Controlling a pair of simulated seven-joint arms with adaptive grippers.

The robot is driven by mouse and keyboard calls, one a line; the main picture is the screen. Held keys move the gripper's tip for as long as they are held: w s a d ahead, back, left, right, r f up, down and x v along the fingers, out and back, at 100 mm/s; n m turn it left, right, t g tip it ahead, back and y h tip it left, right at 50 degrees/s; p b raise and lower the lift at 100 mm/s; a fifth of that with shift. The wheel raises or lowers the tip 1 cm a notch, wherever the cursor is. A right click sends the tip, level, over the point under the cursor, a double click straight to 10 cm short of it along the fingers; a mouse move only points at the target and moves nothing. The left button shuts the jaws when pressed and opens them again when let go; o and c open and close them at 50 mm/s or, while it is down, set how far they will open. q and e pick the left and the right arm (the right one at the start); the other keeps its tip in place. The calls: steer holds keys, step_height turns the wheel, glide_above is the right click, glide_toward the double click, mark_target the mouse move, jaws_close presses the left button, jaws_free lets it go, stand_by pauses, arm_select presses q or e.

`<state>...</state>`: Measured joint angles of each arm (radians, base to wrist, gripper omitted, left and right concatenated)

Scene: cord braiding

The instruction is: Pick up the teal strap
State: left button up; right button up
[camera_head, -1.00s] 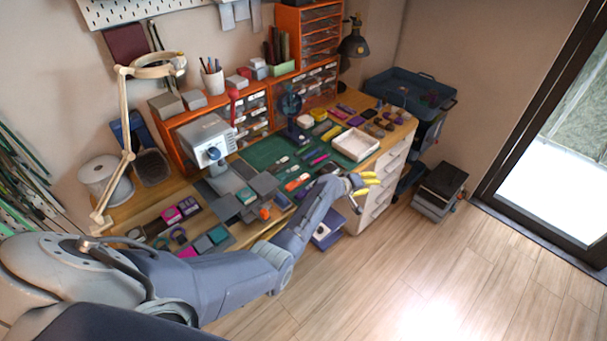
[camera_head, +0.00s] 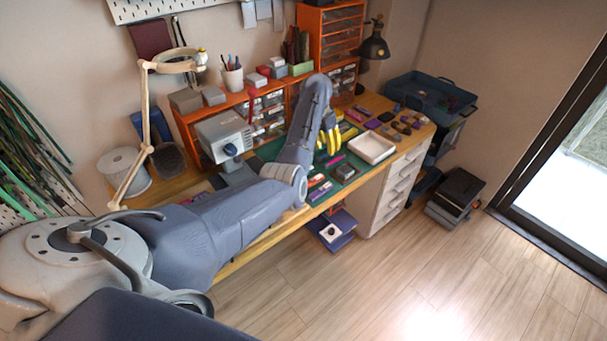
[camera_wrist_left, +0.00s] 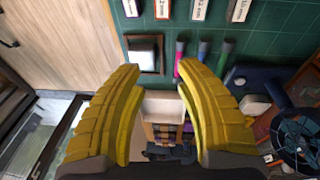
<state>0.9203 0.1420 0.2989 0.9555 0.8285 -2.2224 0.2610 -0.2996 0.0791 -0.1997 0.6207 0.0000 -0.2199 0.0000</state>
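I cannot clearly make out a teal strap now; my left arm covers much of the bench in the head view. In the left wrist view, slim rods or straps in magenta (camera_wrist_left: 179,62), blue (camera_wrist_left: 202,50) and green (camera_wrist_left: 225,58) lie on the green mat (camera_wrist_left: 262,50); none is clearly teal. My left gripper (camera_head: 331,140) has yellow fingers and is over the mat in the head view. In the left wrist view the gripper (camera_wrist_left: 161,72) is open, with nothing between its fingers. My right gripper is not in view.
A white tray (camera_head: 391,153) lies at the bench's right part. A small dark box (camera_head: 345,173) sits on the mat. Orange drawers (camera_head: 333,17), a grey machine (camera_head: 222,134) and a magnifier lamp (camera_head: 147,120) stand around the bench. The floor (camera_head: 330,285) in front is clear.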

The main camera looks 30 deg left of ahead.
arm_select(q)
steer(key=s+a+r+m+g+y, duration=0.1)
steer(key=s+a+r+g+y, duration=0.1)
steer(key=s+a+r, duration=0.3)
steer(key=f, duration=0.6)
steer(key=w+a+f, duration=0.1)
steer(key=f, duration=0.4)
steer(key=w+f, duration=0.1)
steer(key=f, duration=0.5)
steer(key=shift+a+f, duration=0.25)
steer(key=shift+f, duration=0.1)
steer(key=c, duration=0.6)
